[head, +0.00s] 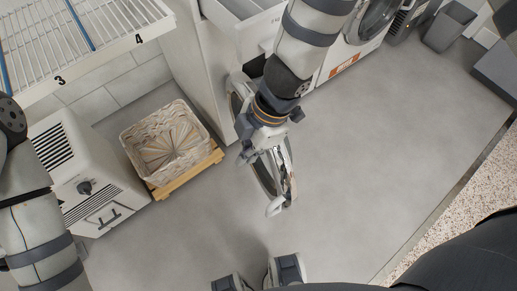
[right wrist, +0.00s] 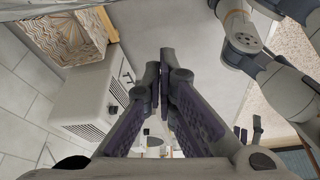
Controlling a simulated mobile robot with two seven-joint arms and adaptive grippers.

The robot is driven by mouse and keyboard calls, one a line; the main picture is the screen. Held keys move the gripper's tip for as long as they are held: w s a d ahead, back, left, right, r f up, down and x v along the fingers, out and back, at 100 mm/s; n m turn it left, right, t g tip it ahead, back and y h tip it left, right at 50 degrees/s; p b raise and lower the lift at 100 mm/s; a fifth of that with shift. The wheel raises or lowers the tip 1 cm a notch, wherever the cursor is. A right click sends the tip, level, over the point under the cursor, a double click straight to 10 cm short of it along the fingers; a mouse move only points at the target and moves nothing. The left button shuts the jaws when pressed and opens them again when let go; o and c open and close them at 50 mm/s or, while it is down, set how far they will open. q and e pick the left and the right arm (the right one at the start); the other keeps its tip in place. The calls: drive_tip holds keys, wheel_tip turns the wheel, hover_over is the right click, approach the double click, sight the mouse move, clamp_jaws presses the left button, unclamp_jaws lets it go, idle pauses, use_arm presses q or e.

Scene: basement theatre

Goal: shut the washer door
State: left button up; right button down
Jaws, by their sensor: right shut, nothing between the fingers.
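The white washer (head: 205,70) stands at the top centre of the head view. Its round opening is partly hidden behind my right arm. The round washer door (head: 286,160), with a dark pane and a bright rim, hangs open and stands out over the floor. My right gripper (head: 262,152) is at the door's upper part and covers some of it; I cannot tell whether they touch. The right wrist view shows its purple fingers (right wrist: 164,75) shut and empty. The door cannot be made out there. My left arm shows at the left edge of the head view, its gripper not visible.
A woven basket (head: 165,140) on a wooden stand is left of the door. A white vented unit (head: 85,175) and wire shelf (head: 75,50) are farther left. A second front-loader (head: 352,50) is right of the washer. Floor right of the door is clear.

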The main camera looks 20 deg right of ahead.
drive_tip(key=d+f, duration=0.2)
drive_tip(key=d, duration=0.1)
drive_tip(key=shift+w+d+f, duration=0.1)
drive_tip(key=shift+w, duration=0.05)
drive_tip(key=shift+d, duration=0.1)
idle(0.4)
